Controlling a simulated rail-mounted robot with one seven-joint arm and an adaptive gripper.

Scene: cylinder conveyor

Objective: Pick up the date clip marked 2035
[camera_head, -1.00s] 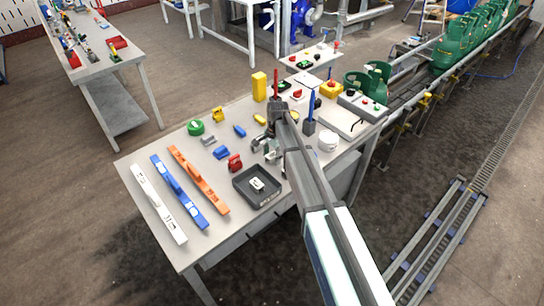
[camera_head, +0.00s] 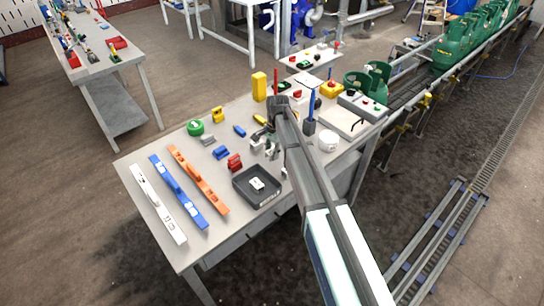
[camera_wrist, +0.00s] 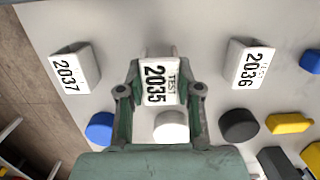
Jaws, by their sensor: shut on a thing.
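The date clip marked 2035 (camera_wrist: 157,82) is a small white-faced clip, shown in the wrist view between the two green-grey fingers of my gripper (camera_wrist: 160,74). The fingers are shut on its sides. The wrist view does not make clear whether it is clear of the table. A clip marked 2037 (camera_wrist: 72,70) stands to the left and one marked 2036 (camera_wrist: 252,65) to the right, both apart from the fingers. In the head view my gripper (camera_head: 270,148) is over the middle of the workbench (camera_head: 227,240); the held clip is hard to make out there.
In the wrist view, blue (camera_wrist: 101,126), white (camera_wrist: 171,126) and dark (camera_wrist: 239,125) round pieces lie near the fingers. In the head view, a dark tray (camera_head: 240,186) is in front of my gripper, and white, blue and orange bars (camera_head: 197,180) lie at the left.

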